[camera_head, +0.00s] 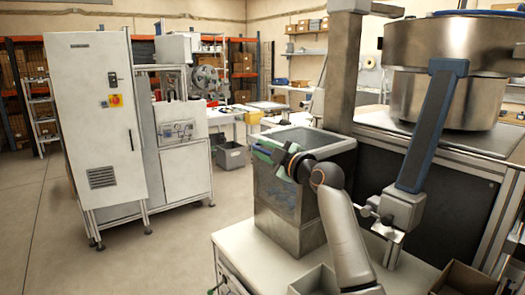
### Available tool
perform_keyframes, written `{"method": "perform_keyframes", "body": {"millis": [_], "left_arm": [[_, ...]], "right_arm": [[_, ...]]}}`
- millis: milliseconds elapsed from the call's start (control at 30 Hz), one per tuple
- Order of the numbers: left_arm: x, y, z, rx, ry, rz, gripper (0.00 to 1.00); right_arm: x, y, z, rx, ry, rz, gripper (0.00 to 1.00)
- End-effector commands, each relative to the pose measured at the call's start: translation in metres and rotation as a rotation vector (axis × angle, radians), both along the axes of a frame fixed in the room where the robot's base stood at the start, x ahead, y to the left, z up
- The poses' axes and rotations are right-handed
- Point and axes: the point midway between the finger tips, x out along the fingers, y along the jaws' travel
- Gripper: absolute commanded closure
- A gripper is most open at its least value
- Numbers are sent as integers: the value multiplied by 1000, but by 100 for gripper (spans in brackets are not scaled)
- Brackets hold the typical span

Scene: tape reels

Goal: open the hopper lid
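The hopper (318,215) is a tall metal box with a see-through front panel, standing on the pale bench right of centre. Its top (315,139) shows as a grey area inside a lighter rim. I cannot tell the lid apart clearly, or whether it is raised. My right gripper (264,150) is at the hopper's upper front left edge, pointing left, with green and blue parts at its end. It overlaps the hopper in this view; contact is unclear. Whether its fingers are open is too small to tell. My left gripper is not in view.
A large round steel bowl feeder (430,40) stands on a platform at right, with a blue-edged grey bracket (432,125) before it. Open bins (318,280) sit on the bench front. A white cabinet (95,120) stands at left.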

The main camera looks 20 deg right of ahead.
Motion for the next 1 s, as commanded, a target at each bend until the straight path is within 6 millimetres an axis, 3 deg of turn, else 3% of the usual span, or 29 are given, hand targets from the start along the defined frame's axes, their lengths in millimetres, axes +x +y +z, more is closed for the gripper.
{"method": "perform_keyframes", "body": {"millis": [167, 1000], "left_arm": [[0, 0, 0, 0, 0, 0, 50], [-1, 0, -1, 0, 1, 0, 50]], "right_arm": [[0, 1, -4, -1, 8, 2, 100], [1, 2, -10, 0, 19, 5, 100]]}}
